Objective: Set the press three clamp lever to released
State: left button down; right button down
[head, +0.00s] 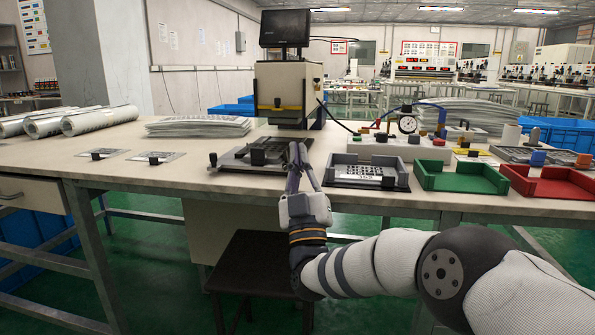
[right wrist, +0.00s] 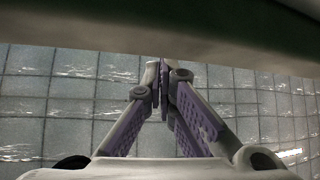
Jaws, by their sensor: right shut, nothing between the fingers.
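A dark flat fixture (head: 240,164) with black blocks on top lies on the bench in front of the beige press machine (head: 290,90). A small black knob (head: 213,159) stands at its left end. I cannot tell which part is the press three clamp lever, and no label is readable. My right gripper (head: 297,150) is at the bench's front edge, at the right end of the fixture; I cannot tell if it touches. Its purple-grey fingers are shut and empty, and they meet in the right wrist view (right wrist: 165,75). My left gripper is not in view.
A grey tray (head: 340,182), a green tray (head: 425,185) and a red tray (head: 520,185) line the front right. A gauge unit (head: 385,150) stands behind them. Paper stacks (head: 200,126) and rolls (head: 75,121) lie left. A dark stool (head: 255,262) stands below the bench.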

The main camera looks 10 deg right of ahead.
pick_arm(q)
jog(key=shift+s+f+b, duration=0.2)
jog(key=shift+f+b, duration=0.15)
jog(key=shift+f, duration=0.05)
pick_arm(e)
jog(key=shift+f+m+h, duration=0.15)
jog(key=shift+m+h, duration=0.55)
jog(key=shift+d+m, duration=0.1)
jog(key=shift+m, duration=0.2)
